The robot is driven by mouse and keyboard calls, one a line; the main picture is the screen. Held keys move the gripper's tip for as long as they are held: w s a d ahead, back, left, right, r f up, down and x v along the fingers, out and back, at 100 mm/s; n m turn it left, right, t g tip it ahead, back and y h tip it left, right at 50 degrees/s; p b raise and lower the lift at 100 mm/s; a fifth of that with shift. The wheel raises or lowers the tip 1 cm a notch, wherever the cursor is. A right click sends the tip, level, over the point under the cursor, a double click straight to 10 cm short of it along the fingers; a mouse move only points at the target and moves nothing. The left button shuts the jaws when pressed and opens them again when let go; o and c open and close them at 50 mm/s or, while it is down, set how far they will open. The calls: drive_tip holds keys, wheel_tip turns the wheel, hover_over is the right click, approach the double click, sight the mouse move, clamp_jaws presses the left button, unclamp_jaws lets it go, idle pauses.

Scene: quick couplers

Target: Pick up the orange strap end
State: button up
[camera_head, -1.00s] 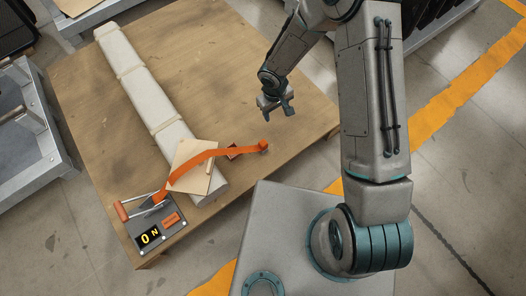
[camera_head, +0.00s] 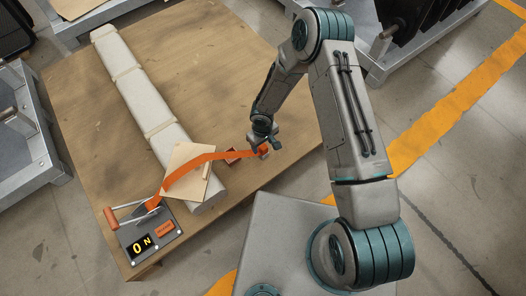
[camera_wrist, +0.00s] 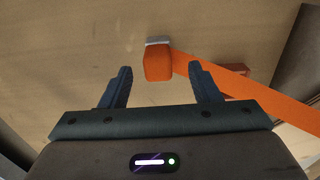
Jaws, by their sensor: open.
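The orange strap (camera_head: 190,168) runs from the ratchet unit at the near left over the long pale wrapped bundle (camera_head: 140,88). Its free end, an orange block with a grey edge (camera_wrist: 158,64), lies on the wooden table to the right of the bundle. My gripper (camera_head: 264,143) is above the strap end, apart from the table. In the wrist view my gripper (camera_wrist: 165,85) is open, with a finger on each side of the strap end and slightly nearer the camera. Nothing is between the fingertips. In the head view the gripper partly hides the strap end.
The ratchet unit with an orange handle (camera_head: 112,218) and a display reading 0 N (camera_head: 141,246) sits at the table's near corner. A tan board (camera_head: 188,160) lies on the bundle under the strap. A small dark red block (camera_head: 232,157) is near the strap end. The table's right part (camera_head: 225,75) is clear.

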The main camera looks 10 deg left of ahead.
sight(263, 146)
wheel_tip(263, 146, down, 5)
drive_tip(key=shift+r+b, duration=0.1)
drive_tip(key=shift+b, duration=0.85)
drive_tip(key=shift+w+d, duration=0.1)
drive_tip(key=c, duration=1.1)
drive_tip(key=shift+r, duration=0.1)
